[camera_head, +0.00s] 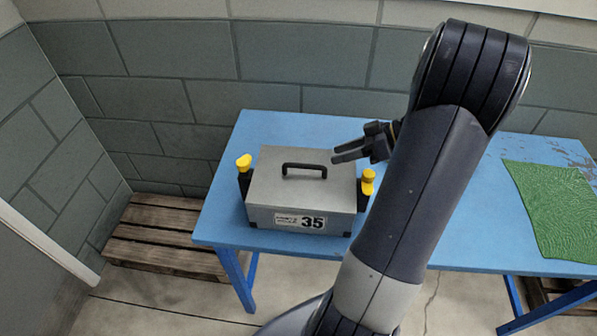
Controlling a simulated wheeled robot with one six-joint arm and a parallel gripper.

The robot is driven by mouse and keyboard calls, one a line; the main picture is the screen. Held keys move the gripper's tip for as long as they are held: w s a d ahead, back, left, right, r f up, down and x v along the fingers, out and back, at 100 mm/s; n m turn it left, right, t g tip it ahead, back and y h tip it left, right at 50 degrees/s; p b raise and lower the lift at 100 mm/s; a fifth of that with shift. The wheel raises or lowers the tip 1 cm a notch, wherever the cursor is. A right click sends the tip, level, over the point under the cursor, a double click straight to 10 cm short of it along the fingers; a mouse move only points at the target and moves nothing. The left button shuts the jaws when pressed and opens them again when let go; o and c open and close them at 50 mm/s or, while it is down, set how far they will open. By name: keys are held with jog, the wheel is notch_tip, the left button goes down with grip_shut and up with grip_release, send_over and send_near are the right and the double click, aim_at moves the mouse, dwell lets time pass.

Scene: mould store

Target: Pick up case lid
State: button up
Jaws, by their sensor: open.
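A grey metal case stands on the blue table, with its label reading "35" on the front. The case lid (260,179) is its grey top, with a black handle (304,170) standing up in the middle. Yellow-topped black clamps (244,163) sit at the left and right sides of the case. My gripper (334,156) is open and empty, its dark fingers pointing left near the lid's back right, beside the handle. I cannot tell its exact height over the lid. My arm hides the table just right of the case.
The blue table (455,235) has free room between my arm and a green textured mat (549,208) at the right. A wooden pallet (160,236) lies on the floor at left. Block walls (165,50) stand behind and at left.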

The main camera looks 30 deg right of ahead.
aim_at(313, 163)
jog(key=p+x, duration=0.2)
jog(key=x, duration=0.6)
jog(key=shift+s+a+f, duration=0.1)
jog(key=shift+a+f, duration=0.05)
grip_shut()
dwell(1.2)
